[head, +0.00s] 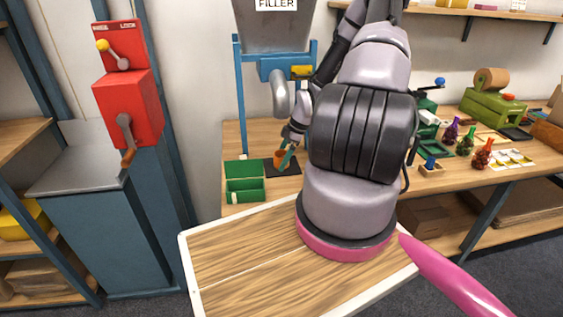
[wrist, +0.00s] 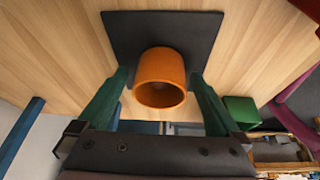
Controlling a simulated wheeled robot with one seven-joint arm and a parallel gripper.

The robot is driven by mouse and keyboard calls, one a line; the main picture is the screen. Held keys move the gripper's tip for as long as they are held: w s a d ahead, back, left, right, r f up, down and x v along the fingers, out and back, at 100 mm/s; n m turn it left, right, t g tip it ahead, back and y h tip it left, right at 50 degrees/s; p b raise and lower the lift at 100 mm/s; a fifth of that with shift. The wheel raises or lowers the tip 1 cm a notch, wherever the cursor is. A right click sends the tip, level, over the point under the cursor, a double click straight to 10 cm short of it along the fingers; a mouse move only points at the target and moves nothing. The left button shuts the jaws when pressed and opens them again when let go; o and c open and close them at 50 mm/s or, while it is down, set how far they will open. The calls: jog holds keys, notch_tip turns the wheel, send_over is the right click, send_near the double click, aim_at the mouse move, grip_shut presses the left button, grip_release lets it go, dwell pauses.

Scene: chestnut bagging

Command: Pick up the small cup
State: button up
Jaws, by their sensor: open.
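The small cup (head: 280,158) is orange and stands on a dark square mat (head: 291,170) on the workbench, below the filler. In the wrist view the cup (wrist: 161,68) shows its open mouth, and its inside looks empty, though it is shaded. The mat (wrist: 203,24) lies behind it. My gripper (wrist: 160,76) is open, with one green finger on each side of the cup and a gap visible on both sides. In the head view my gripper (head: 288,150) is at the cup and partly covers it.
A green open box (head: 245,188) stands just left of the mat. The filler's blue frame (head: 240,95) rises behind. A red lever box (head: 128,105) is at the left.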

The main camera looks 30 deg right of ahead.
jog(key=shift+c, duration=0.3)
jog(key=c, duration=1.5)
grip_shut()
jog(key=shift+r, duration=0.15)
